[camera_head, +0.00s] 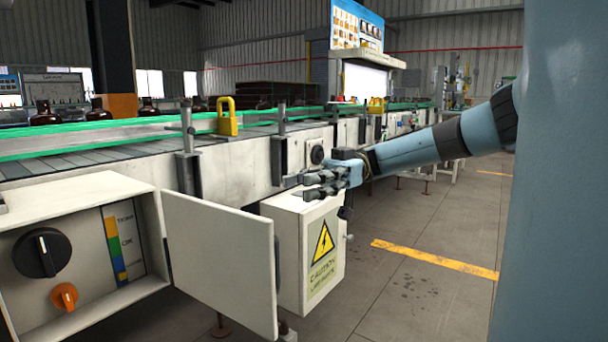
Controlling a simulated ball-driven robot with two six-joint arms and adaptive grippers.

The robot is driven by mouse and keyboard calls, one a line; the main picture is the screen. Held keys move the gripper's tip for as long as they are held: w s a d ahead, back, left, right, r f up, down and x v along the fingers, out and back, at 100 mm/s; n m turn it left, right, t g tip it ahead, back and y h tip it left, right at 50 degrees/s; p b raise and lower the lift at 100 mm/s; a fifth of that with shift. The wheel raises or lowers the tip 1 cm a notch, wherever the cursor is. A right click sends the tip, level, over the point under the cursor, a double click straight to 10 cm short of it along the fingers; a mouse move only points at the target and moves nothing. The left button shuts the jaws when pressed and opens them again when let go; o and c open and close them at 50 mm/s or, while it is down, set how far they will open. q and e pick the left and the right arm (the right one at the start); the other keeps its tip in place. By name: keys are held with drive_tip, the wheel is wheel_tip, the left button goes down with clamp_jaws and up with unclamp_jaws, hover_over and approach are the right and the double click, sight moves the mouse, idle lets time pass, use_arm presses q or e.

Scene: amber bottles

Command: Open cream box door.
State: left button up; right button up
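The cream box (75,310) at the left has its front open, showing a black knob, an orange knob and a coloured label strip inside. Its cream door (220,262) is swung out on the right side of the opening. My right gripper (303,187) comes in from the right, beyond the door and just above the top of a second cream box with a yellow caution label (322,250). Its fingers point left, with gaps between them, and hold nothing visible. It appears apart from the open door. My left gripper is out of view.
A conveyor (100,152) with green rails runs behind the boxes, with a yellow bracket (228,117) and dark metal posts along it. Amber bottles (45,113) stand at the far left. The concrete floor at the right is clear, with a yellow line (435,259).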

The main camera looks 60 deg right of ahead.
drive_tip(key=shift+r, duration=1.05)
